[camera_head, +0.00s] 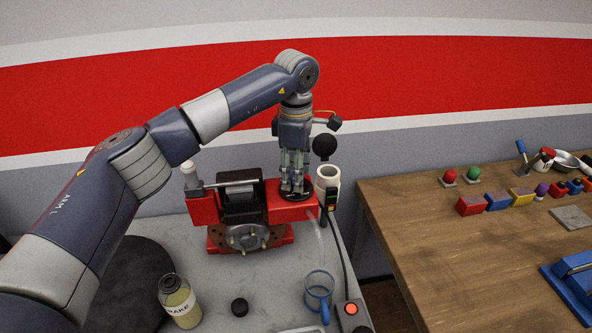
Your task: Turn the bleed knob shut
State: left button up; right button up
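A red caliper-like assembly (208,207) with a black and silver middle stands on the grey bench. A flat black round knob (310,196), which looks like the bleed knob, sits on its right red block. My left gripper (292,188) points straight down over this knob, with its fingertips at or just above it. The fingers hide most of the knob, so I cannot tell whether they are closed on it. A pale hose (319,232) runs from the red block down towards a blue see-through mug (319,290). My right gripper is not in view.
A bottle of yellow fluid (179,302) and a black cap (239,307) stand in front. A white cylinder (328,177) is close right of the gripper. A red-button box (352,309) sits at the bench edge. The wooden table (440,260) at right holds coloured blocks.

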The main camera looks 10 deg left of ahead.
pick_arm(q)
jog(key=c, duration=0.7)
jog(key=shift+c, duration=0.2)
